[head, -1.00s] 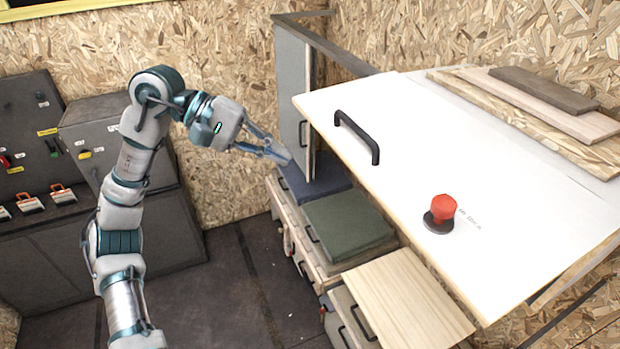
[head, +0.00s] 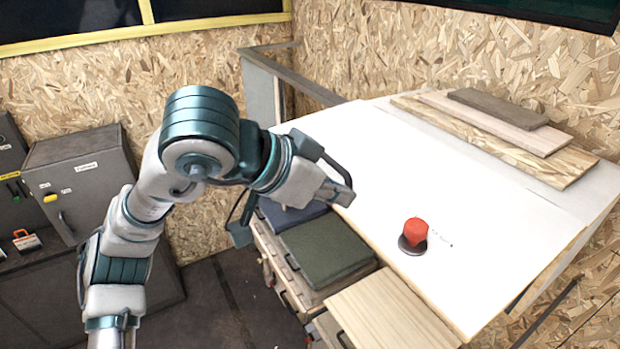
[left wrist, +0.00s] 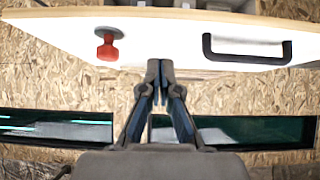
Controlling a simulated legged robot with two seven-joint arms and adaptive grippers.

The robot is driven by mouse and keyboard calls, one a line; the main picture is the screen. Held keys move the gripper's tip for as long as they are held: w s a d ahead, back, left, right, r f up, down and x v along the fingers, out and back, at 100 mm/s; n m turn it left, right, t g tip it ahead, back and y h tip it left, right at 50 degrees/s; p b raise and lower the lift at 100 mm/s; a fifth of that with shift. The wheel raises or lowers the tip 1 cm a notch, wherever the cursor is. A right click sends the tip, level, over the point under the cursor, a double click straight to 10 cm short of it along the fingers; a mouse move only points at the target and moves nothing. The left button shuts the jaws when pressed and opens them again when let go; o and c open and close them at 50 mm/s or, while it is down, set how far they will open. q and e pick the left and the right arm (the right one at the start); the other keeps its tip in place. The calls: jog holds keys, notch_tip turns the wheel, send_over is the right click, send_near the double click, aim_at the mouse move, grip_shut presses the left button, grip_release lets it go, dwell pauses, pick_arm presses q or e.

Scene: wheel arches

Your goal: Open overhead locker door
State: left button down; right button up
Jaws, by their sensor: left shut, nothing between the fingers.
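The white locker door (head: 450,200) is a slanted panel with a wood edge, a black bar handle (head: 322,160) and a red knob (head: 414,233). The same door (left wrist: 170,40) crosses the top of the left wrist view, with the knob (left wrist: 108,45) left and the handle (left wrist: 245,50) right. My left gripper (left wrist: 160,68) is shut and empty, its tips showing between knob and handle. Contact with the door cannot be told. My right gripper is out of view.
Wooden planks (head: 480,140) lie at the panel's back right. Cases, one with a green lid (head: 325,250), and a light wooden board (head: 390,310) sit below its front edge. Grey cabinets (head: 85,180) stand left, with dark open floor between.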

aim_at(360, 222)
pick_arm(q)
jog(key=d+f, duration=0.2)
jog(key=f, duration=0.1)
jog(key=w+d+f, duration=0.1)
jog(key=shift+w+d+f+p, duration=0.1)
jog(key=shift+d+f+p, duration=0.15)
jog(key=shift+f+p, duration=0.1)
jog(key=shift+f, duration=0.25)
jog(key=shift+a+f, duration=0.15)
jog(key=shift+a, duration=0.75)
jog(key=shift+t+h, duration=0.6)
jog(key=shift+h, duration=0.3)
jog(key=f+b, duration=0.2)
jog(key=b, duration=0.1)
jog(key=d+f+b, duration=0.1)
jog(key=f+b, duration=0.2)
jog(key=b, duration=0.1)
jog(key=shift+w+f, duration=0.1)
jog(key=shift+f, duration=0.1)
